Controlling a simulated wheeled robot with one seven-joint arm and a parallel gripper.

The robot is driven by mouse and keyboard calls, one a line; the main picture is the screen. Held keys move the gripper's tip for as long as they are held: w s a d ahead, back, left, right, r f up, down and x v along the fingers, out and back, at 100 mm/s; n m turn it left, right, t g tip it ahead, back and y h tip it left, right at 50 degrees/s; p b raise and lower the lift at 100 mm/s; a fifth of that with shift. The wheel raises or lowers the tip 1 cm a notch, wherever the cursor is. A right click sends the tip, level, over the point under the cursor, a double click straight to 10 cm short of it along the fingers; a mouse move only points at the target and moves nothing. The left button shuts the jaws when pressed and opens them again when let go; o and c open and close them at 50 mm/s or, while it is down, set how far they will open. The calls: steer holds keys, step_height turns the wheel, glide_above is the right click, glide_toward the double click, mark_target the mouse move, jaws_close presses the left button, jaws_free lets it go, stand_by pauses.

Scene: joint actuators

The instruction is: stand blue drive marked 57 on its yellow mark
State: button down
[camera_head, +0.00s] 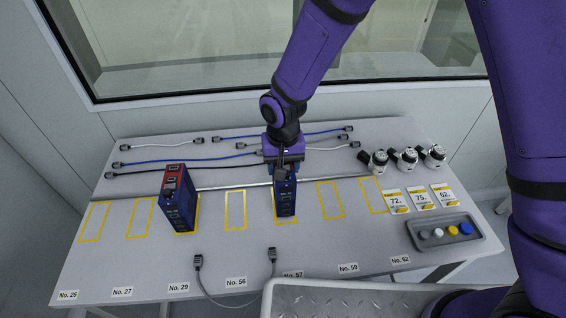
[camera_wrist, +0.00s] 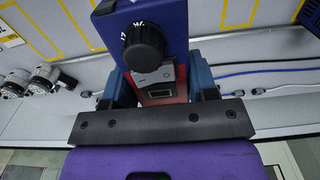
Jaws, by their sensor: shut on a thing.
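A blue drive (camera_head: 285,200) is upright at the yellow mark (camera_head: 288,221) above the No. 57 label (camera_head: 292,275). Yellow lines show at its base; I cannot tell whether it touches the table. The small print on its front is too small to read surely. My gripper (camera_head: 284,172) is shut on its upper part from behind. In the wrist view my gripper (camera_wrist: 162,90) has its fingers on both sides of the drive (camera_wrist: 165,18), which shows a black knob, a grey panel and a red part.
A second blue drive with a red top (camera_head: 177,204) stands on the No. 29 mark at the left. Empty yellow marks (camera_head: 235,210) lie between and beside them. Cables (camera_head: 195,157) lie behind, and a loose cable (camera_head: 232,303) in front. Motors (camera_head: 405,159) and a button box (camera_head: 443,234) are right.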

steer(key=shift+f, duration=1.45)
steer(key=shift+c, duration=1.6)
jaws_free()
step_height(320, 180, up, 11)
steer(key=shift+f, duration=0.1)
